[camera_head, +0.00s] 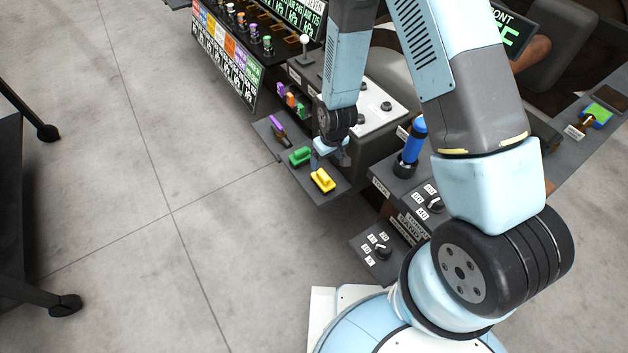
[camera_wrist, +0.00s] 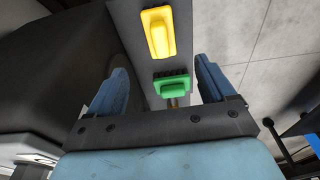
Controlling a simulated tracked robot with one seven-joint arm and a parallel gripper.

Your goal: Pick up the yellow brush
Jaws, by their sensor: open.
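The yellow brush (camera_head: 323,180) lies at the near end of a narrow grey shelf. In the wrist view the yellow brush (camera_wrist: 158,35) is at the top middle, beyond my fingertips. A green brush (camera_head: 300,156) lies beside it on the same shelf. The green brush (camera_wrist: 171,85) shows between my fingers in the wrist view, apart from both. My gripper (camera_head: 330,160) is just above the shelf, close to the green and yellow brushes. My gripper (camera_wrist: 160,82) is open, with a blue finger on each side and nothing held. The fingertips are partly hidden in the head view.
The grey shelf (camera_head: 277,153) also bears a purple-handled tool (camera_head: 278,134). A blue-handled tool (camera_head: 411,140) stands in a holder to the right. A control panel with dials (camera_head: 378,250) stands at the front. Open floor (camera_head: 150,200) lies to the left.

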